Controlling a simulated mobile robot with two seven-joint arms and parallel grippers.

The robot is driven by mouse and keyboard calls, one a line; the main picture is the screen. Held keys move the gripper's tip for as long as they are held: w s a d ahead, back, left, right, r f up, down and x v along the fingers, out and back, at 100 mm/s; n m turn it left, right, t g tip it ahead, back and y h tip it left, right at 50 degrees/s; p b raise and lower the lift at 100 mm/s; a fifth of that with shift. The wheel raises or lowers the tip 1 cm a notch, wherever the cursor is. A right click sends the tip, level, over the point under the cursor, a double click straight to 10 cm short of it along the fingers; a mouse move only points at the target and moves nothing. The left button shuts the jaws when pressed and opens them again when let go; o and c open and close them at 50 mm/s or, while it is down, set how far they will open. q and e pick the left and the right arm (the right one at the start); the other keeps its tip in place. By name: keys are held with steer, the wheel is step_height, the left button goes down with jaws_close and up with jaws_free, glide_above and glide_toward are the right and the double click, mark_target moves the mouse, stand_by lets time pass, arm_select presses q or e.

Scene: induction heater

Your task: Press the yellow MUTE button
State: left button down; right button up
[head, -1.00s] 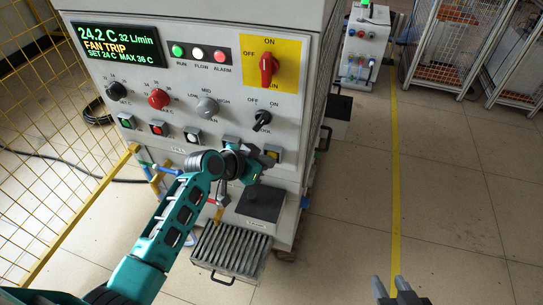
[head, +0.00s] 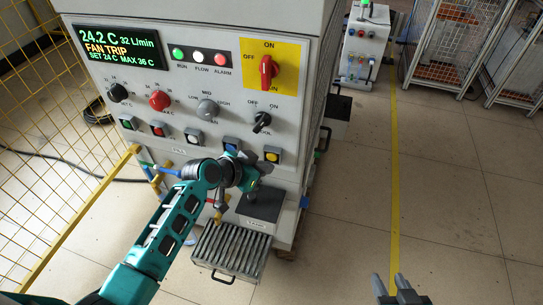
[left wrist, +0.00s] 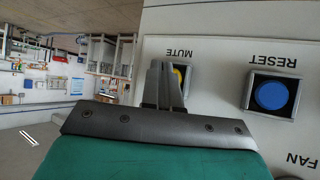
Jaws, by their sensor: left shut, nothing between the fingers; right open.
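The yellow MUTE button (head: 272,156) is at the right end of the lower button row on the cabinet front. In the left wrist view the yellow button (left wrist: 180,73) is partly hidden behind my fingers, under its MUTE label. My left gripper (head: 262,169) is just below and left of the button in the head view. In the left wrist view its fingers (left wrist: 160,66) are together and empty, overlapping the button's edge. I cannot tell whether they touch it. My right gripper (head: 394,284) is open and empty, low over the floor at the right.
The blue RESET button (head: 231,144) is beside MUTE; it also shows in the left wrist view (left wrist: 270,95). Knobs and a red switch (head: 266,71) sit above. A slatted tray (head: 231,252) juts out below.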

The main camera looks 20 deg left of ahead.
arm_select(q)
steer(key=shift+s+a+p, duration=0.1)
steer(key=shift+s+p, duration=1.15)
steer(key=shift+s, duration=1.3)
steer(key=s+p, duration=0.3)
steer(key=s, duration=0.8)
steer(key=shift+a, duration=0.15)
